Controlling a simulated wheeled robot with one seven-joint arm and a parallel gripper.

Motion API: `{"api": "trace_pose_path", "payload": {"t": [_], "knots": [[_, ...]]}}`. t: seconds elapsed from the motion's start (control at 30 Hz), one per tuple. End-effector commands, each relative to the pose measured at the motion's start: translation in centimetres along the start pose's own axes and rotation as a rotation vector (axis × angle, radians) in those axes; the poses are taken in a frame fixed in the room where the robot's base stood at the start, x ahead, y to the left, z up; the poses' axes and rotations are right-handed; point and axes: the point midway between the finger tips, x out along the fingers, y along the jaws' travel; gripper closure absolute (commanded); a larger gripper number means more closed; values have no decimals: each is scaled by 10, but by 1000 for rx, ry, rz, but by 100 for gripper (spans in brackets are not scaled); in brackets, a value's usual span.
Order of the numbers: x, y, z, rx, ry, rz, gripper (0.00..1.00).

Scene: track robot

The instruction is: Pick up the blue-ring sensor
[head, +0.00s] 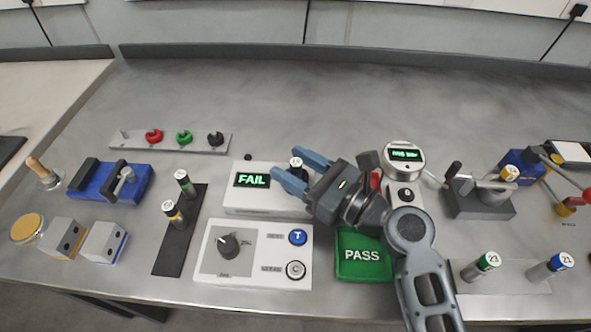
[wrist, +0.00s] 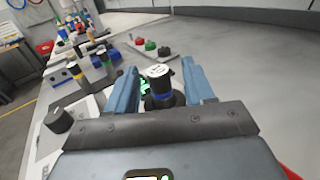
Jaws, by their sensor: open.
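A sensor with a white cap and a blue ring (wrist: 160,86) stands upright in a dark round socket, seen in the wrist view between my fingers. In the head view its white cap (head: 296,161) shows at the back of the FAIL box (head: 262,203). My gripper (head: 301,164) is open, one finger on each side of this sensor; I cannot tell whether either touches it. In the wrist view, my gripper (wrist: 162,84) shows a gap beside the sensor. Another sensor with a blue-marked top (head: 560,262) stands at the far right front.
A green PASS tray (head: 363,256) and a white dial box (head: 252,255) are in front. A black strip (head: 181,238) with two sensors lies left. A round-display device (head: 403,154) and a grey clamp fixture (head: 481,200) stand right.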

Motion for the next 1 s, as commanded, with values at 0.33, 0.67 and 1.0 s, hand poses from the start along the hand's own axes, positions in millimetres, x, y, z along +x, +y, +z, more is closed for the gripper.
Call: {"api": "trace_pose_path", "payload": {"t": [0.33, 0.67, 1.0], "knots": [[20, 0, 0, 0, 0, 0, 47], [20, 0, 0, 0, 0, 0, 76], [20, 0, 0, 0, -1, -1, 100]]}}
